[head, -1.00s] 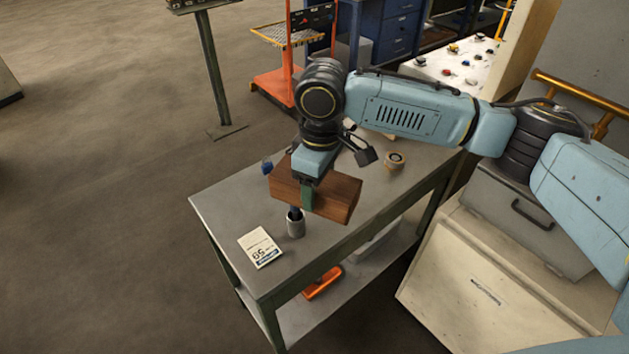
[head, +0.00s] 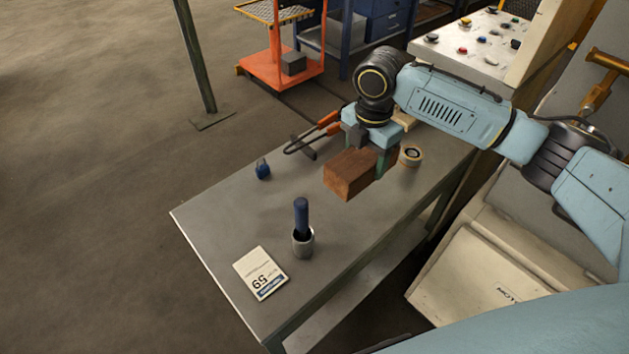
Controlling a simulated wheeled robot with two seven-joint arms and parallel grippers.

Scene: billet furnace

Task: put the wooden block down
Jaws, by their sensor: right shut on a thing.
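The wooden block (head: 350,175) is reddish brown and hangs in my right gripper (head: 372,158), which is shut on it. The block is over the grey table (head: 225,225), toward its right-hand edge. Whether its underside touches the table top is hard to tell; it looks held above it. The finger on the near side shows green against the block; the other finger is partly hidden. My left gripper is not in view.
The table's middle left is clear.

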